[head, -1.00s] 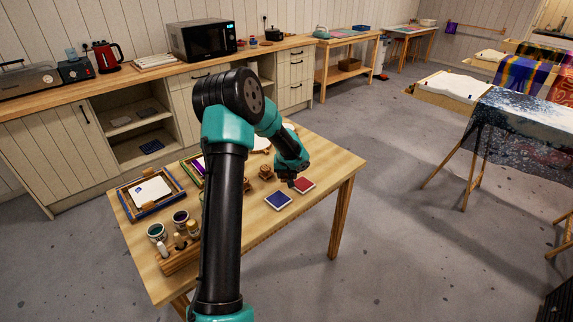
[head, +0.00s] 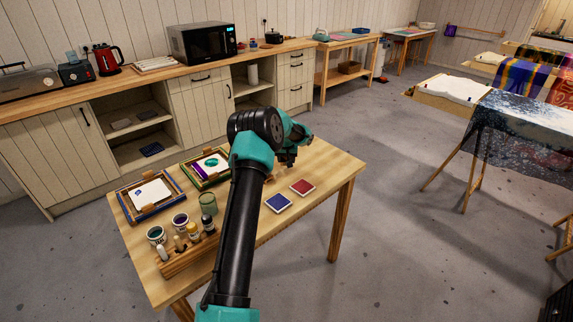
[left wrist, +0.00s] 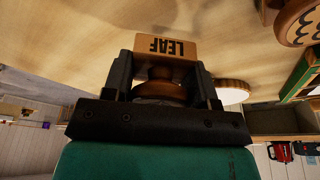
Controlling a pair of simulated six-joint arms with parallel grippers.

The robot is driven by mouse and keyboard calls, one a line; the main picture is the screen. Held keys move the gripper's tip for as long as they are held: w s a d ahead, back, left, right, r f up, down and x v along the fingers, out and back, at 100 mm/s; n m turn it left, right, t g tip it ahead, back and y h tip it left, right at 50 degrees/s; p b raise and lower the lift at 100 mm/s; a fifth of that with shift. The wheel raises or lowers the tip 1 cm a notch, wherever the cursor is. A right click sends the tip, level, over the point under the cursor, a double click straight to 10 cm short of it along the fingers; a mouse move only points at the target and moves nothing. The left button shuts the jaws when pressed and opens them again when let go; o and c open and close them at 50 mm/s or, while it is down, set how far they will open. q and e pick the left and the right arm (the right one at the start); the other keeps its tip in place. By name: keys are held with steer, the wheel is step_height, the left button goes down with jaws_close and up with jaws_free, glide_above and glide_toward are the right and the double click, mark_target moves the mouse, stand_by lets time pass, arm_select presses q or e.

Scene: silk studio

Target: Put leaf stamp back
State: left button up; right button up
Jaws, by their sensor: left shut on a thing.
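The leaf stamp (left wrist: 180,47) is a wooden block marked LEAF with a round brown handle, seen in the left wrist view. My left gripper (left wrist: 163,68) is shut on it, one finger on each side. In the head view my left gripper (head: 287,160) is over the far right part of the wooden table; the stamp is too small and hidden there to make out. I cannot tell from these views whether the stamp touches the table. My right gripper is not in view.
A blue pad (head: 278,202) and a red pad (head: 302,187) lie on the table. Another round wooden stamp (left wrist: 296,22) is near my gripper.

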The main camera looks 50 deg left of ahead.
arm_select(q)
steer(key=shift+w+a, duration=0.3)
steer(key=shift+f, duration=1.75)
steer(key=shift+f, duration=0.15)
steer(key=o, duration=0.8)
steer(key=v, duration=1.2)
steer(key=shift+w, duration=0.1)
